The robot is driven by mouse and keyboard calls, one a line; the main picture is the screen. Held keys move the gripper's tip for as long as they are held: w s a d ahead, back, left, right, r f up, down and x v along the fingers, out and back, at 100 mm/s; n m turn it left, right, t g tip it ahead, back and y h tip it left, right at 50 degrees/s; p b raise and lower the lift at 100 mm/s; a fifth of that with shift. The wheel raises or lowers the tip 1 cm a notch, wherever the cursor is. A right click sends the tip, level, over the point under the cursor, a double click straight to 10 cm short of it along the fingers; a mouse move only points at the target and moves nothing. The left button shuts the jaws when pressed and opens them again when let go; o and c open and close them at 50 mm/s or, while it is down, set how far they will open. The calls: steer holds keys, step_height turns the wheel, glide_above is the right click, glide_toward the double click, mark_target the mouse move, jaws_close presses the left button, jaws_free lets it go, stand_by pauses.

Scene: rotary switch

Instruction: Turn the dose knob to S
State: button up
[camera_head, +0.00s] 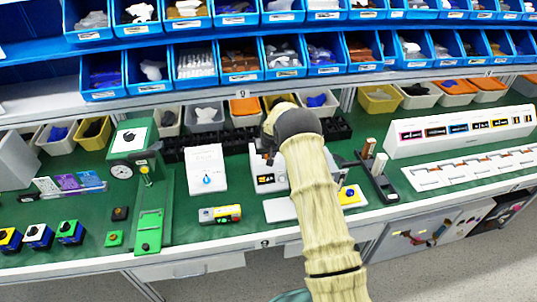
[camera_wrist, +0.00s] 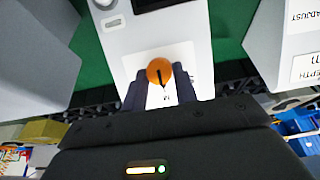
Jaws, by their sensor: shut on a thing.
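The dose knob (camera_wrist: 160,72) is orange with a black pointer line and sits on a white device (camera_wrist: 160,30) in the wrist view. The line runs roughly up and down in that picture. My gripper (camera_wrist: 160,79) has one dark finger on each side of the knob and is shut on it. In the head view the white device (camera_head: 268,181) stands on the green bench, and my gripper (camera_head: 266,150) hides the knob. I cannot make out an S.
A white box with a blue drop (camera_head: 206,170) stands left of the device. A holder with upright handles (camera_head: 377,178) stands to the right. Blue bins (camera_head: 240,58) fill shelves above.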

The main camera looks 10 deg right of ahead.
steer(key=shift+n+b, duration=0.3)
steer(key=shift+b, duration=0.05)
steer(key=shift+a+f+n+h+b, duration=0.15)
steer(key=shift+n+h+b, duration=0.25)
steer(key=shift+n+b, duration=0.4)
steer(key=n+b, duration=0.2)
steer(key=n, duration=0.1)
steer(key=shift+a+t+h, duration=0.1)
steer(key=shift+t+h, duration=0.2)
steer(key=shift+h, duration=0.1)
steer(key=n+b, duration=0.1)
steer(key=n, duration=0.1)
steer(key=n+h+b, duration=0.1)
steer(key=shift+s+a+f+n+t+b, duration=0.1)
steer(key=shift+s+n+t+b, duration=0.05)
steer(key=shift+n+t+b, duration=0.2)
steer(key=shift+n+h+b, duration=0.3)
steer(key=shift+n+b, duration=0.2)
steer(key=shift+n, duration=0.45)
steer(key=o, duration=1)
steer(key=shift+c, duration=0.2)
steer(key=shift+s+a+r, duration=0.1)
steer(key=shift+r, duration=0.1)
